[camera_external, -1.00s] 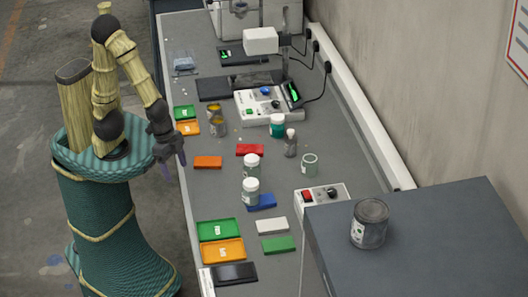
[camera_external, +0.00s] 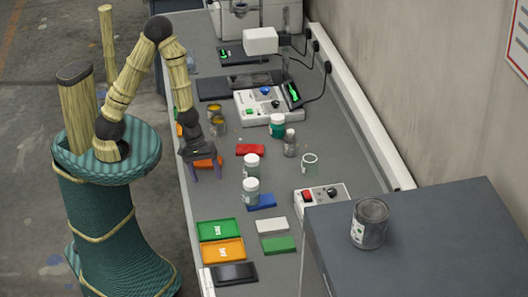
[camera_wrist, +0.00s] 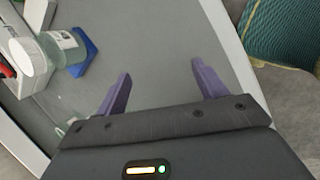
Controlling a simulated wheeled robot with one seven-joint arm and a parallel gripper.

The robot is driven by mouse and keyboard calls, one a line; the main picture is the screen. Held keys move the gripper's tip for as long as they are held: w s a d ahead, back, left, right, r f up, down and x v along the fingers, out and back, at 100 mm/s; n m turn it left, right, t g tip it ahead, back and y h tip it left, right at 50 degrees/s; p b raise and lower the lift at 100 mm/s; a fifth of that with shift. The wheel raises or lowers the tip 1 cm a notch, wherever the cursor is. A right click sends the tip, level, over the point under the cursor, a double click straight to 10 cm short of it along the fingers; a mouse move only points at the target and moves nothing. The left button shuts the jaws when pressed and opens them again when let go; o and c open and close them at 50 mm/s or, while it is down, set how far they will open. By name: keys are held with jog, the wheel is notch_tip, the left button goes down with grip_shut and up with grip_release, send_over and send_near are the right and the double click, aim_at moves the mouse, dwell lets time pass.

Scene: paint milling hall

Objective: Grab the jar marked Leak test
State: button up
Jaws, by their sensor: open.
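Two clear jars with white lids, a farther one (camera_external: 251,167) and a nearer one (camera_external: 250,191), stand close together mid-bench. A green jar with a white lid (camera_external: 277,127) and a pale open-looking jar (camera_external: 310,163) stand farther right. Their label text is too small to read, so I cannot tell which is marked Leak test. My gripper (camera_external: 206,175) is open and empty over the bench, left of the two white-lidded jars. In the wrist view my gripper (camera_wrist: 162,88) points at bare bench, with a labelled white-lidded jar (camera_wrist: 62,46) at upper left.
A blue block (camera_external: 262,203) is beside the nearer jar; it shows in the wrist view too (camera_wrist: 86,48). A red block (camera_external: 250,150), a small bottle (camera_external: 290,143) and green (camera_external: 220,230) and orange (camera_external: 222,251) trays are around. A metal can (camera_external: 370,222) stands on a dark cabinet.

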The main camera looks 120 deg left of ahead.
aim_at(251, 158)
jog(key=a+n+t, duration=0.1)
jog(key=w+a+n, duration=0.1)
jog(key=n, duration=0.1)
jog(key=a+n+t, duration=0.1)
jog(key=shift+w+f+n+t+h, duration=0.3)
jog(key=shift+f, duration=0.1)
jog(key=a+n+t, duration=0.2)
jog(key=n, duration=0.1)
jog(key=w+a+r+n+t, duration=0.1)
jog(key=a, duration=0.1)
jog(key=shift+w+a+p, duration=0.1)
jog(key=shift+p, duration=0.2)
jog(key=a+r+n+t, duration=0.1)
jog(key=a+r+n+t+y+p, duration=0.1)
jog(key=a+r+n, duration=0.1)
jog(key=a+r+n+t+y+p, duration=0.1)
jog(key=n, duration=0.1)
jog(key=shift+w+a+r, duration=0.25)
jog(key=shift+w+a, duration=0.05)
jog(key=shift+a, duration=0.05)
jog(key=shift+a+r+n+t+y, duration=0.2)
jog(key=shift+a+n+t+y, duration=0.1)
jog(key=shift+n, duration=0.1)
jog(key=shift+x, duration=1.25)
jog(key=shift+w+d, duration=0.1)
